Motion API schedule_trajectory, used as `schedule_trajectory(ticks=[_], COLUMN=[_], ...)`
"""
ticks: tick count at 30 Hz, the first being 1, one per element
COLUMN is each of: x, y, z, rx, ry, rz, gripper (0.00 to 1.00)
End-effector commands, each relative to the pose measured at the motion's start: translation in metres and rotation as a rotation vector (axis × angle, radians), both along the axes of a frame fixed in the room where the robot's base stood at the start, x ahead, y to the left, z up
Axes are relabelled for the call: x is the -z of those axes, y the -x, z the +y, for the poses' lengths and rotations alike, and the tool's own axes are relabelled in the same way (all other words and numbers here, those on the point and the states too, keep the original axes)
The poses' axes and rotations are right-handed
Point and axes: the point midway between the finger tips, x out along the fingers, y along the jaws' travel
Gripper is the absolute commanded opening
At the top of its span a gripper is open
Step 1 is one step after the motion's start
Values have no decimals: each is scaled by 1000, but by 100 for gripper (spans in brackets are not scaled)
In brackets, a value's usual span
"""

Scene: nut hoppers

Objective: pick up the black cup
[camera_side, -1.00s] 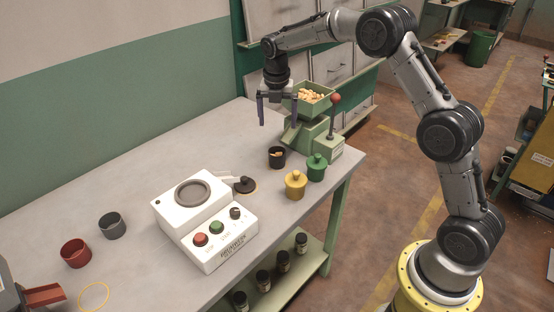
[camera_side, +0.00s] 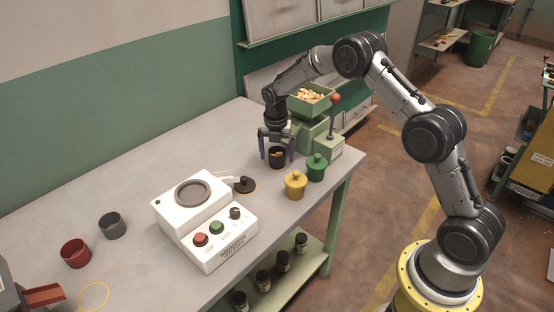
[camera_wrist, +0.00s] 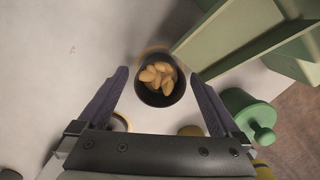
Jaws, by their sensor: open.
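The black cup (camera_side: 278,161) stands upright on the table in front of the green hopper. In the wrist view the black cup (camera_wrist: 160,95) holds several tan nuts (camera_wrist: 157,76). My gripper (camera_side: 277,158) is open, lowered over the cup in the side view, with a finger on either side of it. In the wrist view my gripper (camera_wrist: 160,80) has its two fingers left and right of the cup, with a visible gap on each side. Part of the cup's side is hidden by the fingers in the side view.
The green hopper (camera_side: 318,105) with nuts stands right behind the cup. A green lidded pot (camera_side: 316,168) and a yellow one (camera_side: 295,186) stand close to the right.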

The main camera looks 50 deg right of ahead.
Motion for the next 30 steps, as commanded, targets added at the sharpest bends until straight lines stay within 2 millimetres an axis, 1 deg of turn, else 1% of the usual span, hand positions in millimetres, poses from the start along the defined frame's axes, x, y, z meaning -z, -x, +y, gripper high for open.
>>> schedule_trajectory(ticks=[3, 10, 14, 15, 17, 18, 20, 21, 23, 24, 26, 27, 30], x=[7, 8, 7, 7, 7, 7, 7, 7, 7, 7, 7, 6, 6], y=[-1, -1, -1, -1, -1, -1, -1, -1, -1, -1, -1, -2, -2], z=[-1, -1, -1, -1, -1, -1, -1, -1, -1, -1, -1, -1, -1], rx=[1, 1, 1, 1, 1, 1, 1, 1, 1, 1, 1, 1, 1], ry=[0, 0, 0, 0, 0, 0, 0, 0, 0, 0, 0, 0, 0], rz=[0, -1, -1, -1, -1, -1, -1, -2, -2, -2, -2, -4, -4], gripper=[100, 100, 77, 69, 59, 51, 41, 33, 23, 15, 5, 0, 0])
